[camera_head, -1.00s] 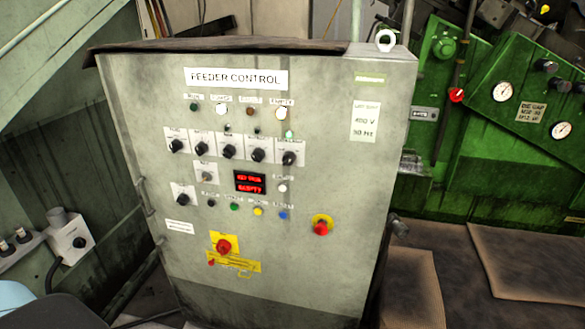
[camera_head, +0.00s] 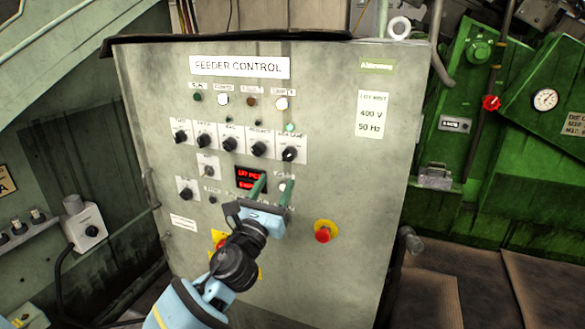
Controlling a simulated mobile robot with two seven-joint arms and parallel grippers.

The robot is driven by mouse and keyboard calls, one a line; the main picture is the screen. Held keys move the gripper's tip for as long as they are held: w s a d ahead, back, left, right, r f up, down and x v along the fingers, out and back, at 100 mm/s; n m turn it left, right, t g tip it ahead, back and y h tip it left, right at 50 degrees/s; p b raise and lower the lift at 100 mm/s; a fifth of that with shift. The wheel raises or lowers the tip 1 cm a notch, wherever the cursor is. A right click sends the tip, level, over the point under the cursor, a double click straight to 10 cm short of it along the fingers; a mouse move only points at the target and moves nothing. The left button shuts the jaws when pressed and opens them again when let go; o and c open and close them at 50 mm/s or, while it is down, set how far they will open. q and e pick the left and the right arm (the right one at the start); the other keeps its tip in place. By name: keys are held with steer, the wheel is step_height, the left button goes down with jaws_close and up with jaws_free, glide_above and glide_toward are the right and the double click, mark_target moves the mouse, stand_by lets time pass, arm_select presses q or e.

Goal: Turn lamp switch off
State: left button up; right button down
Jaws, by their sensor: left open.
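The grey feeder control cabinet (camera_head: 340,200) faces me with a row of black rotary switches. The rightmost switch (camera_head: 289,154) has a lit pale-green lamp (camera_head: 290,128) just above it. Its small label is hard to read, so I cannot be sure that it is the lamp switch. My left gripper (camera_head: 276,178) is in front of the panel, its two green fingers apart and pointing up, below and slightly left of that switch. The fingers cover part of the red display (camera_head: 245,173) and the buttons below it. My right gripper is not in view.
A red emergency stop (camera_head: 322,235) on a yellow ring sits right of my left gripper. My left arm partly hides another red knob on yellow (camera_head: 220,237). Green machinery (camera_head: 470,190) stands at the right, and a small grey switch box (camera_head: 88,228) at the left.

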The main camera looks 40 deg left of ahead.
mark_target(287, 160)
arm_select(q)
steer(key=shift+p+x, duration=0.3)
steer(key=shift+x, duration=3.65)
steer(key=shift+a+r, duration=0.1)
steer(key=c, duration=1)
